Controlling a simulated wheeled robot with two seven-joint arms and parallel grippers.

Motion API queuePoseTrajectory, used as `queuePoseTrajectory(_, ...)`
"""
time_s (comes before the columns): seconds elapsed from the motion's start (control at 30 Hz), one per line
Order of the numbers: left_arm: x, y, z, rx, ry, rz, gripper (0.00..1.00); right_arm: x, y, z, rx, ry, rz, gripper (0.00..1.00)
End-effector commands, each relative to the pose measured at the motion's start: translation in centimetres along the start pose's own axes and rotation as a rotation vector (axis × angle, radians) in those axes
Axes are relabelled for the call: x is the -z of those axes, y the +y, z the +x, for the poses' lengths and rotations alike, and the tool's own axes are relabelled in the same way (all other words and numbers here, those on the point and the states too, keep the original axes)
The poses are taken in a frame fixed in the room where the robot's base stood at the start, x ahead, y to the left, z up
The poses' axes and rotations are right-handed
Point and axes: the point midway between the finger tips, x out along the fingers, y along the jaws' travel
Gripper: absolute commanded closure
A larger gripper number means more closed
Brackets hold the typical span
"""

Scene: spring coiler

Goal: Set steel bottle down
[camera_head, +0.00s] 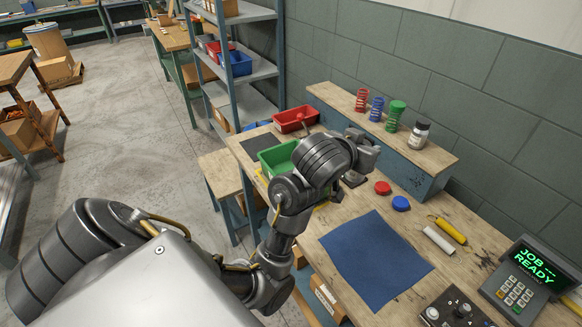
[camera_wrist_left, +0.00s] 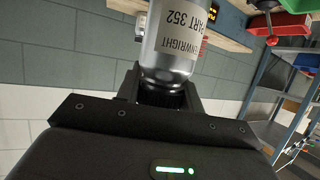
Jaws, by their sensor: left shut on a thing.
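The steel bottle (camera_wrist_left: 174,40) fills the top middle of the left wrist view, silver with dark printed lettering that reads upside down there. Its dark end is between the jaws of my left gripper (camera_wrist_left: 163,93), which is shut on it. In the head view my left gripper (camera_head: 364,152) is over the back of the workbench, in front of the raised shelf. There the held bottle cannot be made out clearly beside the gripper. My right gripper is not in view.
The raised shelf (camera_head: 440,160) carries a red spring (camera_head: 361,100), a blue spring (camera_head: 376,109), a green spring (camera_head: 395,116) and a dark-capped, pale-labelled bottle (camera_head: 418,136). A blue mat (camera_head: 375,255) lies clear on the bench. Red (camera_head: 383,187) and blue caps (camera_head: 401,203) lie near the shelf.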

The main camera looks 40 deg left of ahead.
Motion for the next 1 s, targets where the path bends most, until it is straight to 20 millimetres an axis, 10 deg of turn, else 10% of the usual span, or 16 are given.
queuePoseTrajectory(0.5, -12.1, -17.1, -0.4, 0.204, 0.0, -0.063, 0.93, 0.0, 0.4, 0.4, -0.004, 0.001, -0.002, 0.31)
queuePoseTrajectory(0.73, -12.5, -23.7, -2.3, 0.198, 0.032, -0.044, 0.93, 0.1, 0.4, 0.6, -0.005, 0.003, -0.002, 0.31)
queuePoseTrajectory(1.0, -10.7, -26.2, -3.9, 0.058, 0.02, -0.003, 0.93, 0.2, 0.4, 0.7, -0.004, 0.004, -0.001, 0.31)
